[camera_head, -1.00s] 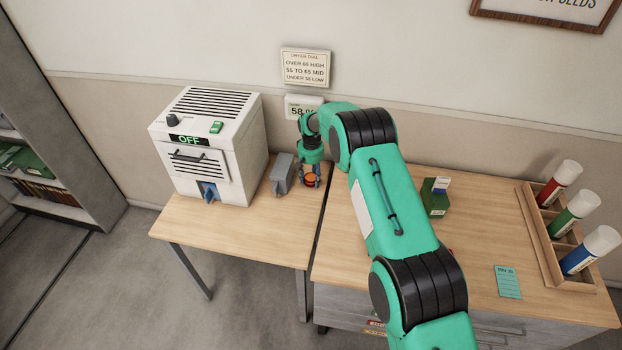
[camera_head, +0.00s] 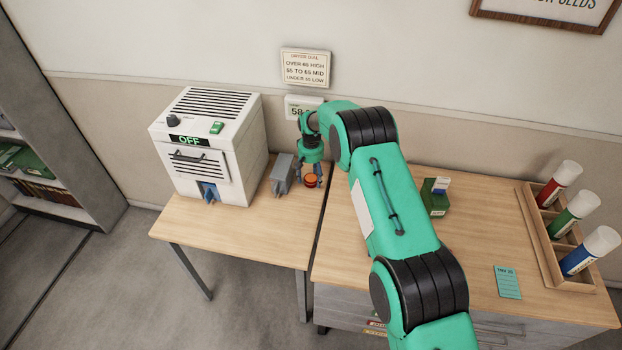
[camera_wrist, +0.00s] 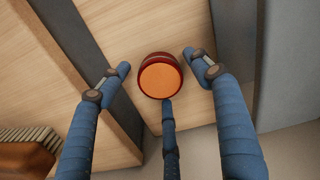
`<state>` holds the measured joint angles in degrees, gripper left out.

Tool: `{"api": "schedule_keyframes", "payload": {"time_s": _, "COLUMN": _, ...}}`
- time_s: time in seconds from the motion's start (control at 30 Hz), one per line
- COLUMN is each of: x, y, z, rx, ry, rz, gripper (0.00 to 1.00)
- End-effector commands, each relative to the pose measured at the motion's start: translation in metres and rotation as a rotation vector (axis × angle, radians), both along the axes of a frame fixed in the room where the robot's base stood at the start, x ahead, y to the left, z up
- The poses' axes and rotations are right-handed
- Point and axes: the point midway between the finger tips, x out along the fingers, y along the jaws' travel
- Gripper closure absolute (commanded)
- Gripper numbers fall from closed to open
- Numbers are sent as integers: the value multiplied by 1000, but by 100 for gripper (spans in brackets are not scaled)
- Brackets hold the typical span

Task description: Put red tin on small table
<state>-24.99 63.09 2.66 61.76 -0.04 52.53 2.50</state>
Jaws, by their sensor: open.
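The red tin (camera_head: 311,181) stands upright near the right edge of the small table (camera_head: 235,235). In the wrist view the tin (camera_wrist: 160,77) has an orange top and a dark red side, and rests on pale wood. My gripper (camera_head: 312,172) is low over the tin. In the wrist view my gripper's blue fingers (camera_wrist: 158,76) are spread apart around the tin. Gaps show between the tin and the two side fingers. The third finger's tip lies at the tin's lower edge in that view; I cannot tell whether it touches.
A grey device (camera_head: 283,173) stands close left of the tin. A white dryer (camera_head: 210,145) showing OFF fills the table's back left. Across a narrow gap on the right is a wooden desk (camera_head: 465,245) with a green box (camera_head: 436,197) and a rack of tubes (camera_head: 540,225).

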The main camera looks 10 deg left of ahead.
Motion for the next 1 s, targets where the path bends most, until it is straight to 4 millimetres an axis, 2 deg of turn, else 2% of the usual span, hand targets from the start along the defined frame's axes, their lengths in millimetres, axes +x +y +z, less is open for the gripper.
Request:
{"api": "schedule_keyframes", "payload": {"time_s": 0.6, "x": 1, "y": 0, "z": 94, "rx": 1, "ry": -2, "rz": 0, "gripper": 36}}
{"api": "schedule_keyframes", "payload": {"time_s": 0.8, "x": 0, "y": 0, "z": 109, "rx": 0, "ry": -1, "rz": 0, "gripper": 36}}
{"api": "schedule_keyframes", "payload": {"time_s": 1.0, "x": 0, "y": 0, "z": 112, "rx": 0, "ry": 0, "rz": 0, "gripper": 36}}
